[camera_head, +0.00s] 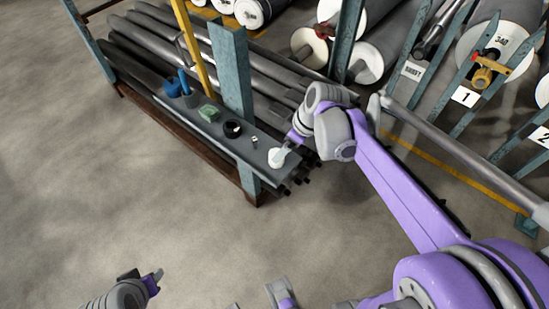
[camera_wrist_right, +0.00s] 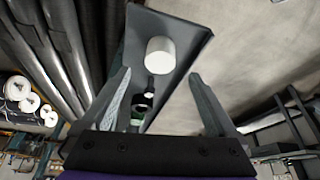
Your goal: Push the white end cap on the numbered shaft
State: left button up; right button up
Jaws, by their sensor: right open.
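The white end cap (camera_head: 277,157) stands at the near end of a narrow grey shelf (camera_head: 236,138). In the right wrist view the white cap (camera_wrist_right: 160,57) lies ahead, between the lines of the two fingers. My right gripper (camera_head: 290,146) is open at the cap; in the wrist view my right gripper (camera_wrist_right: 159,75) has nothing between its fingers, and I cannot tell if they touch the cap. A long grey shaft (camera_head: 460,153) lies on the rack at the right, below the number 1 sign (camera_head: 465,97). My left gripper (camera_head: 146,280) is low at the left, its jaws unclear.
A black ring (camera_head: 232,128), a green item (camera_head: 209,113) and blue items (camera_head: 173,88) stand farther along the shelf. A teal post (camera_head: 232,75) rises beside it, with dark bars behind. A number 2 sign (camera_head: 541,136) is at the right edge. The floor at left is clear.

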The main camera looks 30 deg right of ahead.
jog(key=b+x, duration=0.1)
jog(key=x, duration=0.5)
jog(key=shift+f, duration=0.35)
jog(key=c, duration=1.4)
